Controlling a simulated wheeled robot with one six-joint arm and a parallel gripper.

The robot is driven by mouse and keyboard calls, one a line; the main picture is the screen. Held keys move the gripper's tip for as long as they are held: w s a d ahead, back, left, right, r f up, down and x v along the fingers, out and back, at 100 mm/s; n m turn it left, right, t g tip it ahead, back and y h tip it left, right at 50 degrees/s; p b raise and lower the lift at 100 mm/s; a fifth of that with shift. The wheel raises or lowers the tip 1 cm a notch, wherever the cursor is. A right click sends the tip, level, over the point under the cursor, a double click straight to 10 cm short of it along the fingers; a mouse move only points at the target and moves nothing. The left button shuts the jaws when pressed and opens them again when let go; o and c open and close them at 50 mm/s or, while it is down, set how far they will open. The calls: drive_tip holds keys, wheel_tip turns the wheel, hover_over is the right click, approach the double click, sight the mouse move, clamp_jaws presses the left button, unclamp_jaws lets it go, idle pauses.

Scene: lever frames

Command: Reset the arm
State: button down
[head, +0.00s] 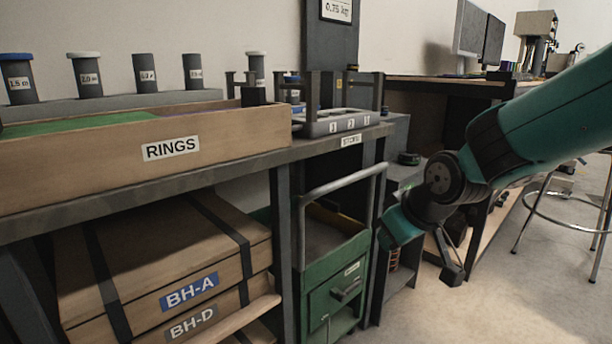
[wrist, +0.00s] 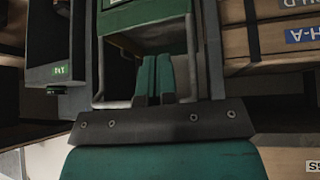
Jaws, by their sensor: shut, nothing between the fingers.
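My gripper (wrist: 154,62) shows in the wrist view with its two green fingers side by side, shut and empty. Its dark palm bar crosses the bottom of that view. In the head view my green arm reaches in from the right and bends down at a dark joint. Its end is in front of the right side of the green cart (head: 336,296), near the bench's right end. The fingertips are hard to make out there. In the wrist view the fingers overlap the cart (wrist: 150,15) in the picture; the gap between them cannot be told.
A grey bench carries a wooden RINGS tray (head: 75,167) and a numbered grey rack (head: 334,127). Boxes BH-A (head: 205,268) and BH-D (head: 215,312) are stacked below. The cart's grey handle (head: 340,183) rises near my arm. A stool (head: 556,221) stands right; floor between is clear.

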drive_tip(key=s+r+g+y+p, duration=0.1)
drive_tip(key=s+r+g+p, duration=0.2)
drive_tip(key=s, duration=1)
drive_tip(key=s+r+g+p, duration=0.1)
drive_tip(key=s+r+g, duration=0.25)
drive_tip(key=s, duration=0.95)
wheel_tip(320, 180, up, 36)
drive_tip(key=p, duration=3.5)
drive_tip(key=shift+r+p, duration=0.25)
drive_tip(key=shift+p, duration=0.1)
drive_tip(key=shift+d+t, duration=0.1)
drive_tip(key=shift+t, duration=0.15)
